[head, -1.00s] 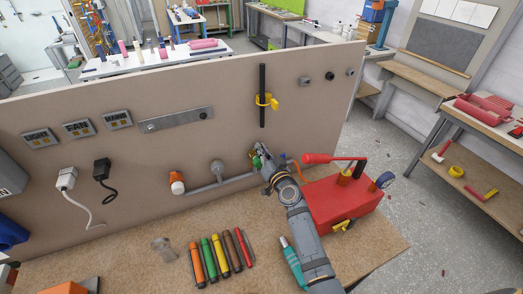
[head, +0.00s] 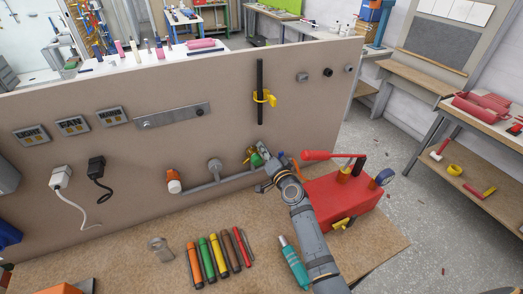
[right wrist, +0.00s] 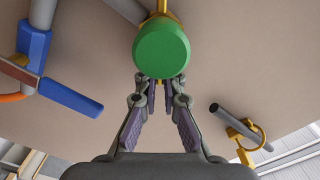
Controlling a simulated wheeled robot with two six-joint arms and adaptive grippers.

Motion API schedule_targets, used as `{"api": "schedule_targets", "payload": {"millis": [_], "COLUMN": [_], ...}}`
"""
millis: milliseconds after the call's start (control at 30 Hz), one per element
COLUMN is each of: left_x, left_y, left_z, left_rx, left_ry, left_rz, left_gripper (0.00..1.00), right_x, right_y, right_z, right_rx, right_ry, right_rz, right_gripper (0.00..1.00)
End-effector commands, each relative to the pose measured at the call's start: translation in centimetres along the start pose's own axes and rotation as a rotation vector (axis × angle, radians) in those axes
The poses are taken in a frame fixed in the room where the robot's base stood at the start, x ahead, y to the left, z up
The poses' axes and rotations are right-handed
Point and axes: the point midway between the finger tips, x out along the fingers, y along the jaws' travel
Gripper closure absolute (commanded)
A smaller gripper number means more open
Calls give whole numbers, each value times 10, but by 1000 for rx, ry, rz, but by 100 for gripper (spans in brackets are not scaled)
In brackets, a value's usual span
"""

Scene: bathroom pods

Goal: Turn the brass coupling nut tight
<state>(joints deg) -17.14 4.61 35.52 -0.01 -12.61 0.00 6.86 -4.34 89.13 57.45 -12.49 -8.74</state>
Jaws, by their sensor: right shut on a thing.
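My right gripper (head: 261,161) is at the right end of the grey pipe (head: 233,180) on the panel. In the right wrist view its two fingers (right wrist: 157,82) are close together, tips partly hidden behind a round green cap (right wrist: 161,50). A thin brass-coloured strip shows between them, so they seem shut on a brass part. More brass-coloured metal (right wrist: 162,8) shows behind the cap. In the head view a small yellow-brass piece (head: 249,153) shows beside the fingers. I cannot make out the nut's full outline or its threads. My left gripper is not in view.
A red pump box (head: 340,200) with a red lever stands right of my arm. A blue-handled valve (right wrist: 70,98) is left of the fingers; a yellow clamp (head: 264,98) is above.

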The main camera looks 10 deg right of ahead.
Motion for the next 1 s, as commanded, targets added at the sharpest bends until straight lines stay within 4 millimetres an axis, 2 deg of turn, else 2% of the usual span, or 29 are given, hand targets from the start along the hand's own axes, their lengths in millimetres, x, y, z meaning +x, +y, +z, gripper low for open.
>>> {"api": "schedule_targets", "payload": {"millis": [500, 700, 1000], "left_x": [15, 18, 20], "left_y": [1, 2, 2], "left_z": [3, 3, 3], "left_rx": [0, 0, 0], "left_ry": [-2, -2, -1], "left_rz": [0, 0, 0], "left_gripper": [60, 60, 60], "right_x": [0, 0, 0], "right_y": [20, 24, 26], "right_z": [5, 7, 9], "right_rx": [452, 569, 656], "right_ry": [0, 1, 1], "right_rz": [1, 1, 1], "right_gripper": [100, 100, 100]}}
